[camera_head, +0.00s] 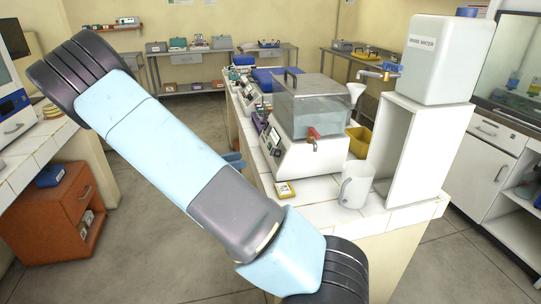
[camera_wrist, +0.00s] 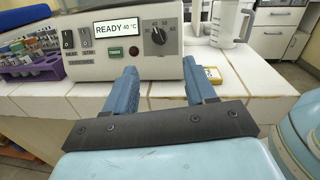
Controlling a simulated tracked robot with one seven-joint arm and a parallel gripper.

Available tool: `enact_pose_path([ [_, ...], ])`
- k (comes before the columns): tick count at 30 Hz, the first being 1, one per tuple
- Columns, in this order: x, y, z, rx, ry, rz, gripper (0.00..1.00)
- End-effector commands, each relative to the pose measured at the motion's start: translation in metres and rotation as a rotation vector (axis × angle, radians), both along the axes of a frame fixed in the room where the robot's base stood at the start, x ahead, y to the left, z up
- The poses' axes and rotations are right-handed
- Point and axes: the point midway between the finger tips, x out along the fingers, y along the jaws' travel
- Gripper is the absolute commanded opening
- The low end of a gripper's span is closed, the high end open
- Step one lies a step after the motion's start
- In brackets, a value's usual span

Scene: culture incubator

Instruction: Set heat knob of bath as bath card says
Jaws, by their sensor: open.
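The bath is a white unit with a clear covered tank (camera_head: 310,105) on the tiled counter. Its front panel (camera_wrist: 140,65) fills the top of the wrist view. The black heat knob (camera_wrist: 158,35) sits right of the display (camera_wrist: 117,28), which reads READY 40 °C. Marks ring the knob; its exact setting is too small to read surely. A small yellow-edged card (camera_head: 285,190) lies on the counter by the bath, partly seen in the wrist view (camera_wrist: 212,74); its writing is unreadable. My gripper (camera_wrist: 160,78) is open and empty, its blue fingers pointing at the panel below the knob.
Two switches (camera_wrist: 77,40) and a green button (camera_wrist: 116,52) are left of the knob. A purple tube rack (camera_wrist: 30,70) stands left of the bath. A white jug (camera_head: 355,186) and a shelf with a water tank (camera_head: 446,60) stand right. The tiles before the panel are clear.

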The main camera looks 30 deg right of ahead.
Motion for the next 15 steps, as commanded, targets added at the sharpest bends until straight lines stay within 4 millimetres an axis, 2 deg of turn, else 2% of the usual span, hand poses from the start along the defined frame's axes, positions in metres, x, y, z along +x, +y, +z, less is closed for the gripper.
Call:
enact_pose_path([
  [15,-0.017,-0.087,0.000,0.001,0.000,-0.003,0.55],
])
